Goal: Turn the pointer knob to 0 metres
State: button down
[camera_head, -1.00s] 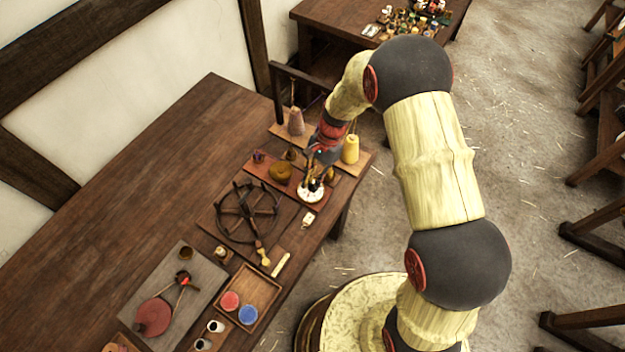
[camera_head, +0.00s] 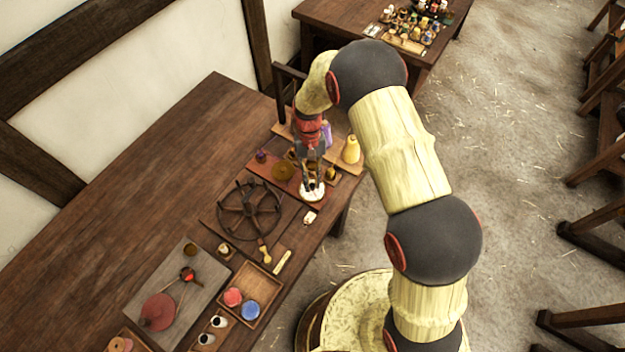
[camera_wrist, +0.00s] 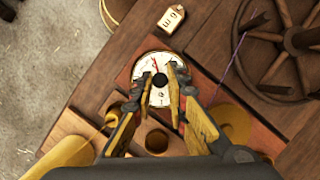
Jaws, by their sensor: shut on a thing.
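A round white dial (camera_wrist: 158,97) sits on a reddish-brown board near the table's edge; it also shows below my gripper in the head view (camera_head: 313,194). The dark pointer knob (camera_wrist: 160,80) is at the dial's middle, with a thin red mark beside it on the face. My gripper (camera_wrist: 160,76) is over the dial, its fingers shut on the knob from both sides. In the head view my gripper (camera_head: 312,184) points down onto the dial and hides the knob. The scale figures are too small to read.
A small tag (camera_wrist: 172,18) lies beside the dial. A spoked dark wheel (camera_head: 249,209) stands close by. A yellow cone-shaped thing (camera_head: 351,150) and a brown round thing (camera_head: 283,172) are near my gripper. The far left of the table is bare.

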jog(key=shift+w+n, duration=0.1)
jog(key=shift+n, duration=0.5)
jog(key=c, duration=1.8)
grip_release()
jog(key=shift+o, duration=0.2)
jog(key=shift+r, duration=0.1)
jog(key=v, duration=1.1)
jog(key=shift+a+r, duration=0.25)
jog(key=shift+r, duration=0.15)
jog(key=shift+w, duration=0.1)
